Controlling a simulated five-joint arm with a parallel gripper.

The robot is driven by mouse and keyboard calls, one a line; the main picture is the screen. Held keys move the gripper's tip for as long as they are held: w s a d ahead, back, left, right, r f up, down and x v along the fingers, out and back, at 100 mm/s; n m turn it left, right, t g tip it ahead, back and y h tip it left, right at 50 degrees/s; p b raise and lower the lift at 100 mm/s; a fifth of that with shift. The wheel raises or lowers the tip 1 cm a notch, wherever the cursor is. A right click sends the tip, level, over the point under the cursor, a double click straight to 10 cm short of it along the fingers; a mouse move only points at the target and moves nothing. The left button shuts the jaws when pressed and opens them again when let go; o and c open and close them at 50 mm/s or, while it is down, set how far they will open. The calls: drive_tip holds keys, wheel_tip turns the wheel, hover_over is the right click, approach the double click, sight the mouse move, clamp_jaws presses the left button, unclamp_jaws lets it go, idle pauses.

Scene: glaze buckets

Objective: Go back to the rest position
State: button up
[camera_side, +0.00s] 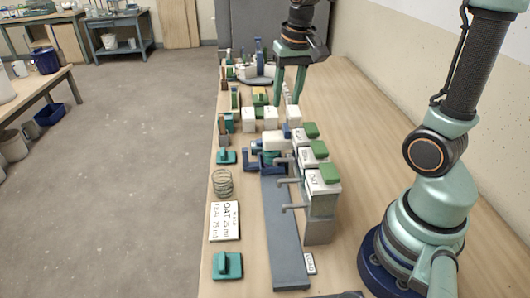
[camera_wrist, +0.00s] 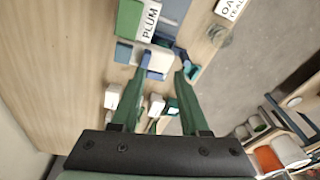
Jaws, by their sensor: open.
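My gripper (camera_side: 286,98) hangs from the arm over the far half of the bench (camera_side: 345,110), fingers pointing down and apart. Nothing shows held between them. In the wrist view my gripper's two green fingers (camera_wrist: 160,74) reach up the picture, with a white block and a blue part (camera_wrist: 160,62) showing beyond the tips. The side view cannot tell me how high the fingertips are above the small items below. My arm's base stands at the right side of the bench.
A row of green-lidded dispensers (camera_side: 322,186) with spouts stands beside a long grey rail (camera_side: 284,245). White tubs (camera_side: 270,119) stand near my fingers. The bench's right strip is clear.

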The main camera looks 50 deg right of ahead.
drive_tip(key=s+a+r+n+t, duration=0.2)
drive_tip(key=s+a+n+t, duration=0.1)
drive_tip(key=s+a+n, duration=0.3)
drive_tip(key=shift+s+a+r+t, duration=0.15)
drive_tip(key=shift+s+a+t, duration=0.25)
drive_tip(key=shift+s, duration=0.1)
